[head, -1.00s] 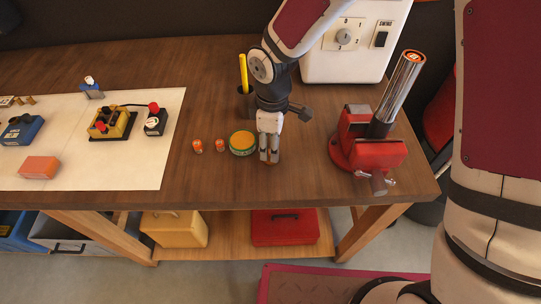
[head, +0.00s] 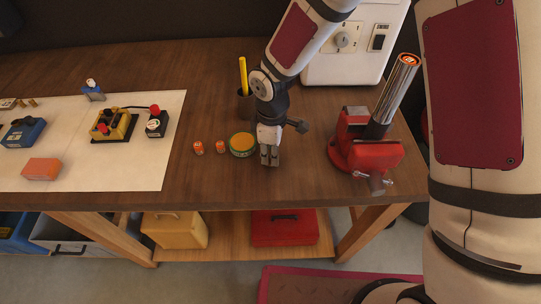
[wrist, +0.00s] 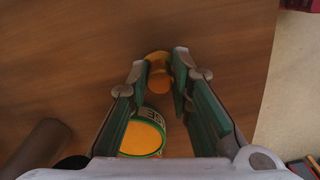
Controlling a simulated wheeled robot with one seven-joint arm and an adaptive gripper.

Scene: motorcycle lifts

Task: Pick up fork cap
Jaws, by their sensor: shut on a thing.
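The fork cap (wrist: 158,74), a small round orange-yellow piece with a narrower stub, shows between the fingertips in the wrist view. My gripper (wrist: 160,80) is shut on it, with a fingertip on either side. In the head view my gripper (head: 269,161) points down at the wooden bench, just right of a round green-rimmed tin (head: 243,145). The fingers hide the cap there. I cannot tell whether the cap touches the bench.
Two small orange pieces (head: 209,147) stand left of the tin. A pen cup (head: 245,103) is behind. A red vise (head: 362,145) holding a chrome tube (head: 396,90) stands right. A white mat (head: 125,165) with several boxes lies left. The bench front is clear.

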